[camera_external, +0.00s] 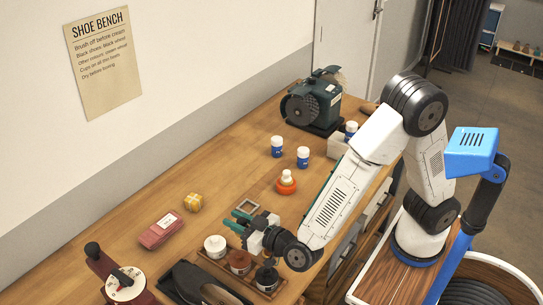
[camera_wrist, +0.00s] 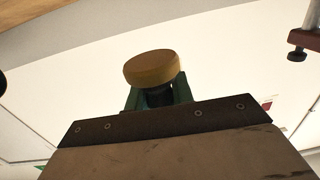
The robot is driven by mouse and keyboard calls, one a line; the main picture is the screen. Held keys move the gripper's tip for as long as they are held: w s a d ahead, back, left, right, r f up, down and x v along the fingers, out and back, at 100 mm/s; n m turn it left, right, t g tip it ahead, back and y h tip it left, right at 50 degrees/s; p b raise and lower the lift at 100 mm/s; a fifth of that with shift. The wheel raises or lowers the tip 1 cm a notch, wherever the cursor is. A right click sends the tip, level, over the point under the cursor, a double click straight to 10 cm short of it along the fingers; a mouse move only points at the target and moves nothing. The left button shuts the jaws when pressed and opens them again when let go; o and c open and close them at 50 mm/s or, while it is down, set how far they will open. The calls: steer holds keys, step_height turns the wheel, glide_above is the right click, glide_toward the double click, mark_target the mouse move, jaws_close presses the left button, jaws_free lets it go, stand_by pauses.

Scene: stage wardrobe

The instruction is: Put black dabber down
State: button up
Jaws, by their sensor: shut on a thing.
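My gripper (camera_external: 243,222) is low over the front part of the bench, just behind the tray of jars, with its green fingers pointing left. In the wrist view, the green fingers (camera_wrist: 131,99) are shut on a dabber (camera_wrist: 151,68) with a round tan end and a dark part below it, partly hidden between the fingers.
A wooden tray (camera_external: 225,270) holds a white jar (camera_external: 215,246), a brown jar (camera_external: 240,261) and a black jar (camera_external: 267,278). Dark shoes (camera_external: 190,281) lie beside it. An orange item (camera_external: 286,183), blue-white bottles (camera_external: 277,146) and a grinder (camera_external: 315,100) stand farther back.

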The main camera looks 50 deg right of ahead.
steer(key=w+d+f, duration=0.2)
steer(key=w+d, duration=1.5)
steer(key=w, duration=0.3)
steer(key=w+d+f, duration=0.1)
steer(key=w+d, duration=0.3)
steer(key=d, duration=0.8)
steer(key=w+d+f+h, duration=0.1)
steer(key=w+d, duration=0.3)
steer(key=d, duration=0.9)
steer(key=shift+f+m, duration=0.3)
steer(key=shift+r, duration=0.1)
